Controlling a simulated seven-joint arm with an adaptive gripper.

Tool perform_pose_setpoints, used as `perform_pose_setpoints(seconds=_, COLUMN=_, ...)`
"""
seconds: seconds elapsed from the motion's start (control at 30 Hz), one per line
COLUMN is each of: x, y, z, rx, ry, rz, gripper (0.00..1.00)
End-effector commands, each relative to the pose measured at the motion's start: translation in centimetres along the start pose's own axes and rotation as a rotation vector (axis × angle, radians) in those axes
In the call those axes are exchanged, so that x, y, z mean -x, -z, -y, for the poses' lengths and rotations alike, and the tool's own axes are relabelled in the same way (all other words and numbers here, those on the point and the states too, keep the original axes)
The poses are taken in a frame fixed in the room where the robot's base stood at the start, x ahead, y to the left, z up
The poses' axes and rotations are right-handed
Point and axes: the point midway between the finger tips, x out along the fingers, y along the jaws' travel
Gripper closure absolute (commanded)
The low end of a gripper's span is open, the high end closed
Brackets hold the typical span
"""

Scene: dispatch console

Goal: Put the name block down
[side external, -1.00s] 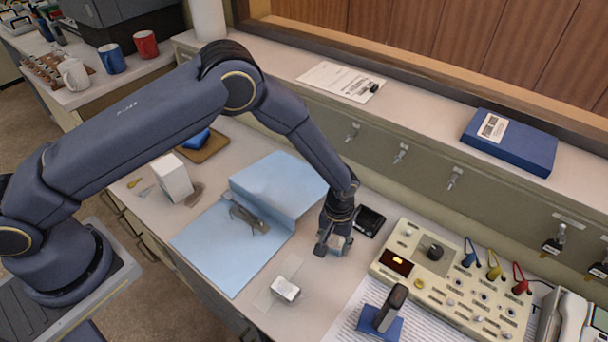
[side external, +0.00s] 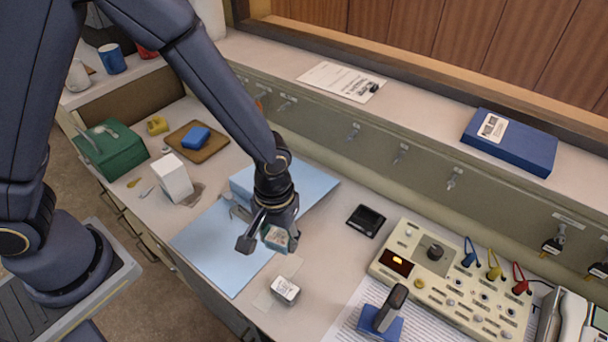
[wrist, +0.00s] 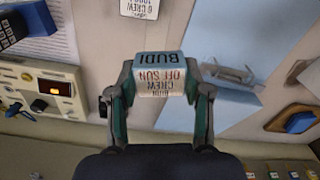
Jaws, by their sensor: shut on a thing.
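The name block (wrist: 158,78) is a small block with a pale blue face reading "BUDI" and a white face with crew lettering. My gripper (wrist: 157,92) is shut on it, one finger on each side, in the wrist view. In the side view my gripper (side external: 268,238) holds the name block (side external: 279,239) over the right edge of the light blue folder (side external: 213,250), apparently above the surface. A second lettered block (side external: 285,290) sits on the desk on a pale rectangle, nearer the front; it also shows at the top of the wrist view (wrist: 139,8).
A black square pad (side external: 366,221) and a control console (side external: 450,285) lie to the right. A stamp with a blue base (side external: 386,322) stands on printed paper in front. A white box (side external: 172,178) stands left of the folder.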

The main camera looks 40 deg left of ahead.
Motion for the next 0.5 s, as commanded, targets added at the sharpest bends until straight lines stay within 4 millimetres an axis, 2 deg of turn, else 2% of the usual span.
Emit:
perform_pose_setpoints(seconds=0.1, x=0.5, y=0.2, z=0.0, rx=0.082, ry=-0.001, rz=0.005, gripper=0.80)
perform_pose_setpoints(seconds=0.27, x=0.7, y=3.8, z=1.9, rx=0.302, ry=-0.002, rz=0.009, gripper=0.80)
perform_pose_setpoints(seconds=0.37, x=0.8, y=6.9, z=4.3, rx=0.469, ry=-0.004, rz=0.009, gripper=0.80)
perform_pose_setpoints(seconds=0.47, x=0.8, y=10.2, z=8.0, rx=0.659, ry=-0.005, rz=0.010, gripper=0.80)
perform_pose_setpoints(seconds=0.5, x=0.9, y=11.6, z=9.8, rx=0.740, ry=-0.006, rz=0.009, gripper=0.80)
